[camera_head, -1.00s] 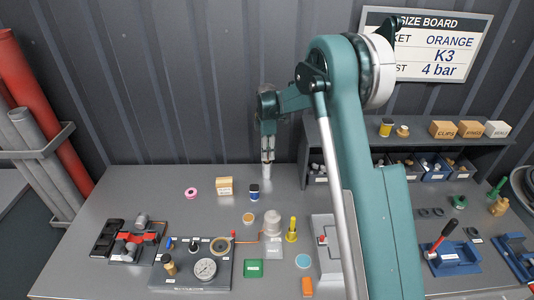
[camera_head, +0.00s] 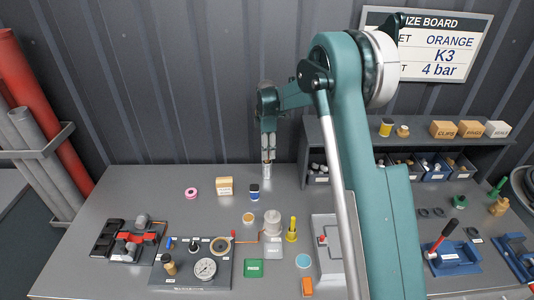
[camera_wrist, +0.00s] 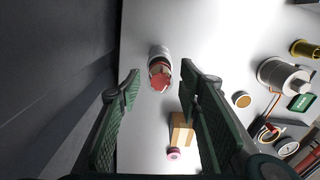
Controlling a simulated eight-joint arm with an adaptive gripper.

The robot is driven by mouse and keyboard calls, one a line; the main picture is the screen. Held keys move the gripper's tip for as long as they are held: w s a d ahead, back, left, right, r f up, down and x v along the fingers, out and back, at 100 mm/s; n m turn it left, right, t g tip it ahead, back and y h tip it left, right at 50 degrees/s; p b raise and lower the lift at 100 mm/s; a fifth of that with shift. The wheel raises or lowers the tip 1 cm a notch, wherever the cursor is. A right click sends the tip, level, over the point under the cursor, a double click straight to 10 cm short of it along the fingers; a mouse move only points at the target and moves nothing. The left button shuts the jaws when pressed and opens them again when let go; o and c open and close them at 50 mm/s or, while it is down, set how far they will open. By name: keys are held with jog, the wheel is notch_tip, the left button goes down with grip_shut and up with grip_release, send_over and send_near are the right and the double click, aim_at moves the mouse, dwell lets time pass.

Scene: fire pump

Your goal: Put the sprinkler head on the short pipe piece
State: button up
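My gripper (camera_head: 268,160) points down at the back of the bench. I cannot single out the sprinkler head; a small brass piece (camera_head: 402,131) is on the shelf top and another brass fitting (camera_head: 498,206) stands at the far right.
A gauge board (camera_head: 205,270) and a red clamp (camera_head: 130,240) with grey fittings are at front left. A shelf with bins (camera_head: 430,165) is at right.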

notch_tip(320, 180, up, 11)
jog(key=shift+f, duration=0.2)
dwell(0.3)
dwell(0.5)
jog(key=s+d+r+m+t, duration=0.2)
jog(key=s+d+r+m, duration=0.35)
jog(key=s+r, duration=0.55)
jog(key=s+d+r+m+t, duration=0.1)
jog(key=s+d+r+m, duration=0.45)
jog(key=s, duration=0.85)
jog(key=s+d+f+m+t, duration=0.1)
jog(key=s+d+f+m, duration=0.1)
jog(key=s, duration=0.7)
jog(key=s+d+f+m+t, duration=0.1)
jog(key=s+d+m, duration=0.3)
jog(key=s, duration=0.6)
jog(key=s+d+f+m+t, duration=0.2)
jog(key=s+d+f, duration=0.1)
jog(key=s, duration=0.7)
jog(key=shift+f+m, duration=0.25)
jog(key=shift+m, duration=0.15)
